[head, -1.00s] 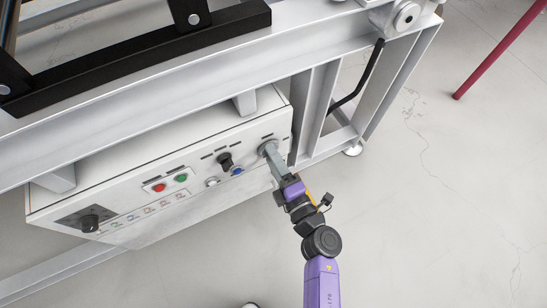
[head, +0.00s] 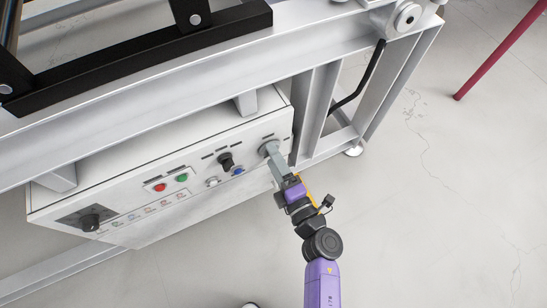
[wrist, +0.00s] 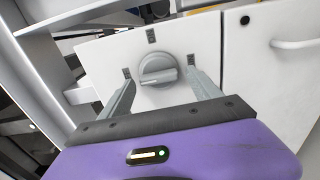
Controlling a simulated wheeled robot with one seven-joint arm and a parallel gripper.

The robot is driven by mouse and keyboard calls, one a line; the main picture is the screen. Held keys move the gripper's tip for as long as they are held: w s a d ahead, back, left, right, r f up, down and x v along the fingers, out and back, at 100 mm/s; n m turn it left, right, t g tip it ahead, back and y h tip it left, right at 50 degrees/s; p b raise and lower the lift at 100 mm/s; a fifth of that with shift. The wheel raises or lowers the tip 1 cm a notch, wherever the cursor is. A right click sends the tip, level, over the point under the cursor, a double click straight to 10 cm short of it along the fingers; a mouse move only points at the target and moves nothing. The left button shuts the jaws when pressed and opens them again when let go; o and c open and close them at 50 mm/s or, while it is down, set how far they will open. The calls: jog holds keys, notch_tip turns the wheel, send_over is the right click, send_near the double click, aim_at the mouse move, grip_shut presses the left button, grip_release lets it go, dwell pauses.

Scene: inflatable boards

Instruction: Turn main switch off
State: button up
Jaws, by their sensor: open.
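The main switch (wrist: 158,70) is a round grey rotary knob with a raised grip bar, on the white panel. In the wrist view its bar lies nearly level, tilted slightly. My gripper (wrist: 158,85) is open, with one grey finger on each side of the knob; I cannot tell whether either finger touches it. In the head view my gripper (head: 268,151) is at the right end of the control box (head: 140,222), and its fingers largely hide the knob.
On the same box are a black selector (head: 226,161), a blue button (head: 238,171), a green button (head: 182,177), a red button (head: 160,187) and a black dial (head: 90,222). A metal frame (head: 200,92) runs above the box.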

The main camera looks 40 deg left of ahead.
jog(key=p+v, duration=0.2)
jog(key=v, duration=0.5)
jog(key=shift+d, duration=0.2)
